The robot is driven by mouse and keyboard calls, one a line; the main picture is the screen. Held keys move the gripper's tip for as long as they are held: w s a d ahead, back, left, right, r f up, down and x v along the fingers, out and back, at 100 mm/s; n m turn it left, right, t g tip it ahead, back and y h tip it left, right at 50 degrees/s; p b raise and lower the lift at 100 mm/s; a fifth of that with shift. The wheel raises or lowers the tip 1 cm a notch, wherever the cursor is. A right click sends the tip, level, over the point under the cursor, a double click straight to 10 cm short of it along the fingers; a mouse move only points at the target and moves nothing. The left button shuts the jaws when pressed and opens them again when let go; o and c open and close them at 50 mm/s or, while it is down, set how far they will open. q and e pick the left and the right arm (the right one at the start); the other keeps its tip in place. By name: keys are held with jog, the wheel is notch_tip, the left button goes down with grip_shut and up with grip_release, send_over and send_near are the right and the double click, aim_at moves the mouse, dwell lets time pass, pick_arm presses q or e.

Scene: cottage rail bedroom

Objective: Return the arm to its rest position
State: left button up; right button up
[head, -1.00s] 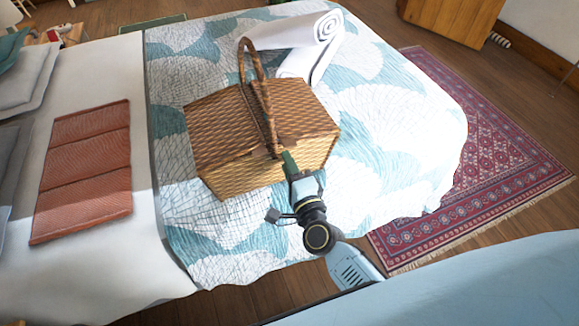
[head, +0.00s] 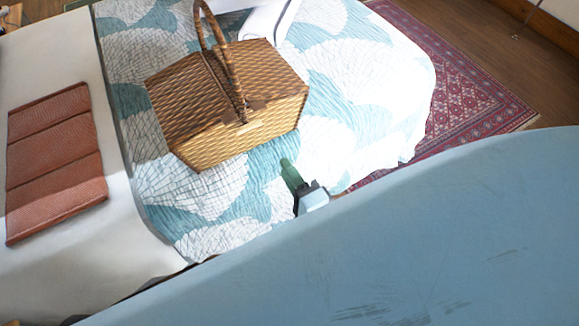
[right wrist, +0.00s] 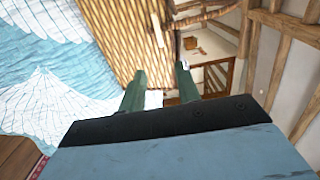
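My right gripper (head: 288,168) shows in the head view with green fingers, in front of the wicker basket and apart from it, over the bed. In the right wrist view its two fingers (right wrist: 160,72) stand apart with nothing held between them; the gripper is open. Most of my right arm is hidden in the head view behind a broad pale blue part of mine. My left gripper is not in view.
The wicker basket (head: 235,135), its handle up and lid looking closed, sits on the bed's patterned quilt (head: 215,200). It also shows in the right wrist view (right wrist: 110,35). A rolled white cloth (head: 268,22) lies behind it. A rust-red folded cloth (head: 55,160) lies left. A red rug (head: 465,85) covers the floor right.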

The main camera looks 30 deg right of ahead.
jog(key=shift+f, duration=0.1)
dwell(0.4)
jog(key=s+d+f+n+g+y, duration=0.1)
jog(key=s+f+n+g, duration=0.25)
jog(key=f, duration=0.55)
jog(key=s+f+n+g, duration=0.2)
jog(key=f+n, duration=0.3)
jog(key=f, duration=0.4)
jog(key=s+d+f+n+g+y, duration=0.1)
jog(key=s+f+n+g, duration=0.25)
jog(key=f, duration=0.45)
jog(key=s+d+f+n+g+h, duration=0.1)
jog(key=s+d+f+n+g, duration=0.3)
jog(key=s+f, duration=0.3)
jog(key=s+d+f+n+g+h, duration=0.1)
jog(key=s+d+f+n+g, duration=0.3)
jog(key=s, duration=0.9)
notch_tip(320, 180, down, 4)
jog(key=shift+d+r+h, duration=0.25)
jog(key=shift+h, duration=0.15)
jog(key=shift+s, duration=0.1)
jog(key=shift+c, duration=0.5)
